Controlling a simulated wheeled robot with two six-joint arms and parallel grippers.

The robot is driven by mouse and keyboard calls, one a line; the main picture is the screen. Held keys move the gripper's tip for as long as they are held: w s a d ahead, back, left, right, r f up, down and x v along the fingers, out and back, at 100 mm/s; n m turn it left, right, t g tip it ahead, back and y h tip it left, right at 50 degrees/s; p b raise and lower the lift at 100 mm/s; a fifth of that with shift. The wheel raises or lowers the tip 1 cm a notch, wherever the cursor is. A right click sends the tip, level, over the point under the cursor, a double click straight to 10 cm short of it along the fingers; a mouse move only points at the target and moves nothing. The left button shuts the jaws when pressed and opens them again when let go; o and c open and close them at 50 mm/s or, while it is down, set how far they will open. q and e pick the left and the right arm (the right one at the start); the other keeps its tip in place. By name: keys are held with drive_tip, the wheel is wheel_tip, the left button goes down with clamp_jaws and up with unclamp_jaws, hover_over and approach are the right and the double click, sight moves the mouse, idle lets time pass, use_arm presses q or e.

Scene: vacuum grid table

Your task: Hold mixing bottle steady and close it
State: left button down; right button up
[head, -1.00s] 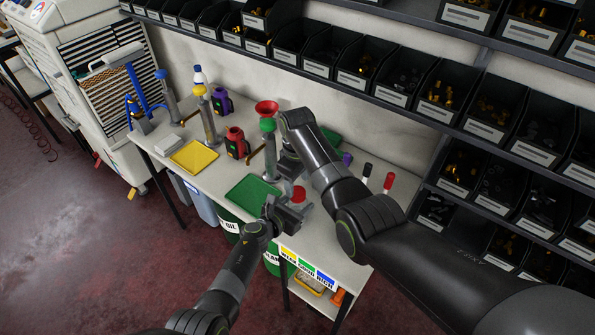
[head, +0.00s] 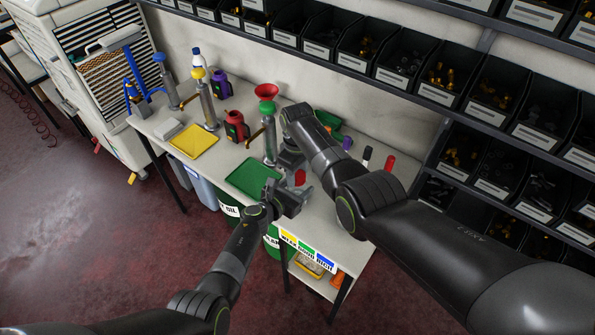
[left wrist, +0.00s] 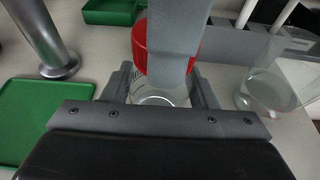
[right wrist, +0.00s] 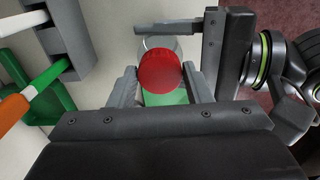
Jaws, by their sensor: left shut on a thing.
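The mixing bottle is a clear vessel (left wrist: 160,97) with a red lid (head: 299,177) on its top, standing near the right end of the table. My left gripper (head: 303,197) is shut around the clear body, with a finger on each side in the left wrist view (left wrist: 162,90). My right gripper (head: 292,160) is just above and beside the lid. In the right wrist view its fingers (right wrist: 160,85) stand apart on both sides of the red lid. A grey finger of my right gripper hides part of the lid in the left wrist view.
A clear beaker (left wrist: 266,92) is close by on the right in the left wrist view. Bin shelves (head: 430,80) rise behind the table.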

drive_tip(key=shift+c, duration=0.7)
drive_tip(key=shift+c, duration=0.2)
drive_tip(key=shift+m, duration=0.9)
drive_tip(key=o, duration=1.2)
drive_tip(key=shift+r, duration=0.1)
wheel_tip(320, 180, up, 12)
drive_tip(key=shift+f, duration=0.1)
